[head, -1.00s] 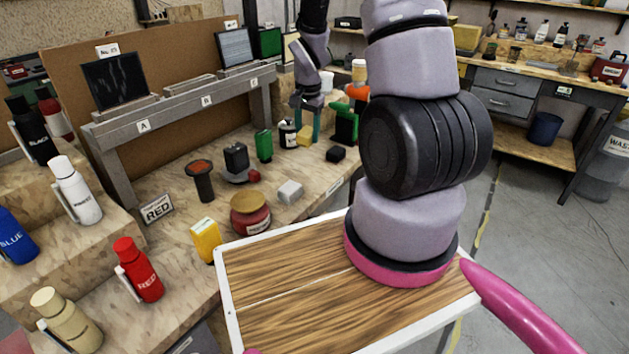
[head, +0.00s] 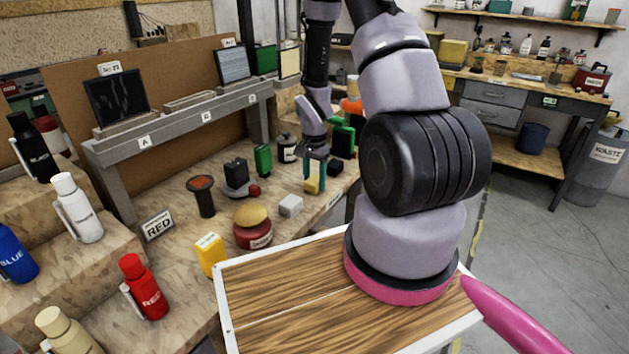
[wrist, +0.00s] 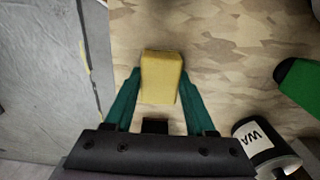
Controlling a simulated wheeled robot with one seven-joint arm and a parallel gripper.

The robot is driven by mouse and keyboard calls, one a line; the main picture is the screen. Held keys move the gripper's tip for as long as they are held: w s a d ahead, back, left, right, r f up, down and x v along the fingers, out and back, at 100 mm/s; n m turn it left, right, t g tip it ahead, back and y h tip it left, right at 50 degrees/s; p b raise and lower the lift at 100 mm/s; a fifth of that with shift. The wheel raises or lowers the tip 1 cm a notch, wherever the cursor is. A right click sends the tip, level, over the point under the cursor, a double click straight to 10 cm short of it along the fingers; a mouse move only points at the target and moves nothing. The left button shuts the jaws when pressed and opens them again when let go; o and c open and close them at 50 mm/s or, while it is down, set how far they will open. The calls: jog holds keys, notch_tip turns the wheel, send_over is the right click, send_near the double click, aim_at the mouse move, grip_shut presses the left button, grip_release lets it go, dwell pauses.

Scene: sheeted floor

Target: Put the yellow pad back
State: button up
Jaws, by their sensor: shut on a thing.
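The yellow pad (head: 312,185) is a small yellow block between the teal fingers of my gripper (head: 316,170). In the wrist view the pad (wrist: 161,78) fills the space between the two fingertips (wrist: 160,92), which press on its sides. My gripper points down over the wooden bench top, near its front edge. I cannot tell whether the pad touches the bench or hangs just above it. A red jar (head: 254,236) with a rounded tan-yellow top stands to the left on the bench.
A light grey block (head: 290,206) lies left of my gripper. A black block (head: 335,167) and a green item (head: 343,140) are close on its right and behind. A white-labelled dark bottle (head: 286,148) stands behind. A yellow box (head: 210,254) sits near the bench's front.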

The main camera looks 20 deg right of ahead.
jog(key=shift+f, duration=0.2)
jog(key=o, duration=1.2)
notch_tip(320, 180, up, 13)
notch_tip(320, 180, up, 10)
jog(key=f+n+t, duration=0.1)
jog(key=t, duration=0.1)
send_over(314, 179)
jog(key=s+a, duration=0.1)
jog(key=s+a+r+n+t, duration=0.1)
jog(key=s+a+r+n, duration=0.1)
jog(key=s+r, duration=0.3)
jog(key=s+a+r+n+t+y, duration=0.1)
jog(key=s+a+r+n+t, duration=0.1)
jog(key=s+r, duration=0.4)
jog(key=s+a+r+n+t+y, duration=0.1)
jog(key=s+a+r+n+t, duration=0.1)
jog(key=s+r, duration=0.4)
notch_tip(314, 179, up, 5)
jog(key=shift+a+r, duration=0.1)
